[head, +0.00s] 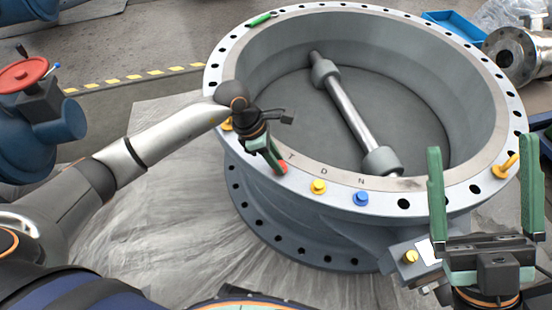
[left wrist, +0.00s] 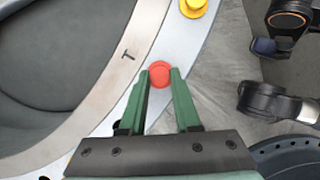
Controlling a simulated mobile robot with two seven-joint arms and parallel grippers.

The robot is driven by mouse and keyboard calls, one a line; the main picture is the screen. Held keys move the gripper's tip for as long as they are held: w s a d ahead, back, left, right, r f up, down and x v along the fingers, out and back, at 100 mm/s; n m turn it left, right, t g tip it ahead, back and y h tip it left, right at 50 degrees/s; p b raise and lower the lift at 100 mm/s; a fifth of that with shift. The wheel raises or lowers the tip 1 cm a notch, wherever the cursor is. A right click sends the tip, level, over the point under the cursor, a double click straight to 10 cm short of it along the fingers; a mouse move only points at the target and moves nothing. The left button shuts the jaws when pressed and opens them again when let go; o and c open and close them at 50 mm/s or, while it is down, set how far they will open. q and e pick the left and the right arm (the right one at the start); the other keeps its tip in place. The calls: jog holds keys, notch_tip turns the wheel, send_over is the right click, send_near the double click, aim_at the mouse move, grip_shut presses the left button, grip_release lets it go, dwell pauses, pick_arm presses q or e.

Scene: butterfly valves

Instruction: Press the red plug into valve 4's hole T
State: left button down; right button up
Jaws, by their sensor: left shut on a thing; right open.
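The large grey valve body (head: 345,210) lies with its round bolt flange upward; I see no number on it. The letters T, D and N are marked along the near rim. My left gripper (head: 279,166) is shut on the red plug (head: 283,169) at the flange beside the T. In the left wrist view the round red plug (left wrist: 159,72) sits between the two green fingertips, over the flange. The hole beneath it is hidden, and I cannot tell how deep the plug sits. My right gripper (head: 483,146) is open and empty at the right front.
A yellow plug (head: 319,187) sits by D and a blue plug (head: 361,198) by N. Several empty holes follow on the right. A green piece (head: 262,19) lies on the far rim. A blue valve with a red handwheel (head: 24,74) stands at left.

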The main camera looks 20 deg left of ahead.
pick_arm(q)
jog(key=shift+f+b, duration=0.3)
jog(key=shift+f, duration=0.3)
jog(key=shift+c, duration=0.3)
grip_release()
jog(key=shift+r, duration=0.1)
jog(key=shift+r, duration=0.15)
jog(key=shift+r+p, duration=2.35)
jog(key=shift+r, duration=0.6)
jog(key=shift+s+f, duration=0.1)
